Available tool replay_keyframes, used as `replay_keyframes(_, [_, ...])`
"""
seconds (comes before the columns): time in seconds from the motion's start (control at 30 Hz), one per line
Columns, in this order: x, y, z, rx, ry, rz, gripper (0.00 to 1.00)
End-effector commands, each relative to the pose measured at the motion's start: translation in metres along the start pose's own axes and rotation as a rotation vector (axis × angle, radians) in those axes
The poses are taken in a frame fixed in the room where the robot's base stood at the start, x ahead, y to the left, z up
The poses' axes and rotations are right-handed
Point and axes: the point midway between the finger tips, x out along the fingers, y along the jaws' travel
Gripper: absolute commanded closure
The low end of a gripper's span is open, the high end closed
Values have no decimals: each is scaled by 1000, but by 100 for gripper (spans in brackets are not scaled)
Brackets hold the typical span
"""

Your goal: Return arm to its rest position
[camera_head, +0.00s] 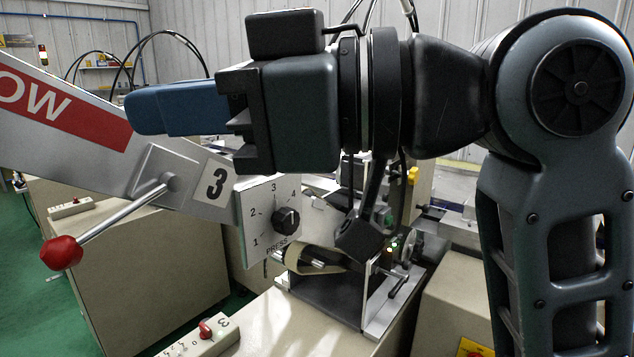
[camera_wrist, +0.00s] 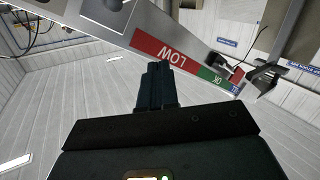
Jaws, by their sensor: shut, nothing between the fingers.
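My gripper (camera_head: 133,112) extends to the left across the upper middle of the head view. Its blue fingers lie together with nothing between them. In the wrist view my gripper (camera_wrist: 155,68) shows its dark fingers closed, in front of the sloping panel. My arm comes in from the right side of the head view and bends at a large joint. The fingers overlap the grey panel with the red "LOW" band (camera_head: 60,105) in the picture. I cannot tell how far apart they are.
A PRESS dial (camera_head: 285,218) and the wrapper mechanism (camera_head: 330,285) sit below my arm. A red-switched control box (camera_head: 205,335) is at the bottom. The wrist view also shows the LOW band (camera_wrist: 166,52).

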Motion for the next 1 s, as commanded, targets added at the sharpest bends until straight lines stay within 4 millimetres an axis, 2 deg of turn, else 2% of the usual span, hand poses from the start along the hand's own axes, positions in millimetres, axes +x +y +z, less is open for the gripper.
replay_keyframes(0.03, [-2,6,14,55,32,40,100])
replay_keyframes(0.3, [-25,33,87,289,176,295,100])
replay_keyframes(0.53, [-59,37,161,446,242,533,100])
replay_keyframes(0.77, [-102,18,236,554,253,776,100])
replay_keyframes(1.0, [-155,-28,305,606,207,1016,100])
